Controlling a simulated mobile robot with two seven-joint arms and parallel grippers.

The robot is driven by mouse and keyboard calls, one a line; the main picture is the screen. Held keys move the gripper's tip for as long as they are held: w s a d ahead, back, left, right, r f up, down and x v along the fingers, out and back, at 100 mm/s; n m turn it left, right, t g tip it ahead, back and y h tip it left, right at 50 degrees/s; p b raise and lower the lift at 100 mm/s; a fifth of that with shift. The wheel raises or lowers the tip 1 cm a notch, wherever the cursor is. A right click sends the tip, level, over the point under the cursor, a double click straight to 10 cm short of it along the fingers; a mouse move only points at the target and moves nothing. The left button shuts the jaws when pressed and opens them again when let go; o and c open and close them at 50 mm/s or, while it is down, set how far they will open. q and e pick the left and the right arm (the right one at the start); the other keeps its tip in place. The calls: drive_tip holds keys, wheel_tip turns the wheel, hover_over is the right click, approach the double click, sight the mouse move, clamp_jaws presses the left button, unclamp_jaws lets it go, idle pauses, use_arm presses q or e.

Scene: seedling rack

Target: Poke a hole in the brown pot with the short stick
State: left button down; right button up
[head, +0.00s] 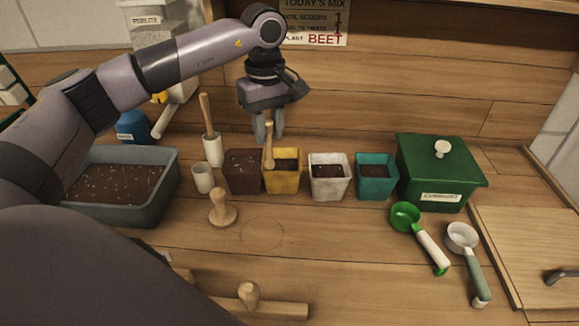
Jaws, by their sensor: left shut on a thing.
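My left gripper (268,138) comes down from above, shut on a short wooden stick (268,157). The stick is upright, and its lower end shows against the left part of the yellow pot, beside the brown pot. I cannot tell whether it touches either pot. The brown pot (243,184) is full of dark soil and stands left of the yellow pot (283,184) in the row. A longer wooden stick (206,112) stands in a tall white holder (213,151). My right gripper is not in view.
A white pot (329,188) and a teal pot (376,187) continue the row, then a green lidded box (433,190). A soil tray (150,205), small pale cup (202,180) and wooden tamper (222,212) are left. Two scoops lie right.

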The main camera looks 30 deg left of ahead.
use_arm(q)
drive_tip(key=a+r+n, duration=0.5)
drive_tip(key=a+n, duration=0.3)
wheel_tip(320, 180, down, 8)
drive_tip(key=shift+w+a+r+b, duration=0.2)
drive_tip(key=shift+w+a+b, duration=0.05)
drive_tip(key=shift+w+b, duration=0.1)
drive_tip(key=shift+f+b, duration=0.9)
drive_tip(key=shift+f, duration=1.3)
idle(2.4)
wheel_tip(320, 180, up, 12)
drive_tip(key=p, duration=0.3)
idle(1.1)
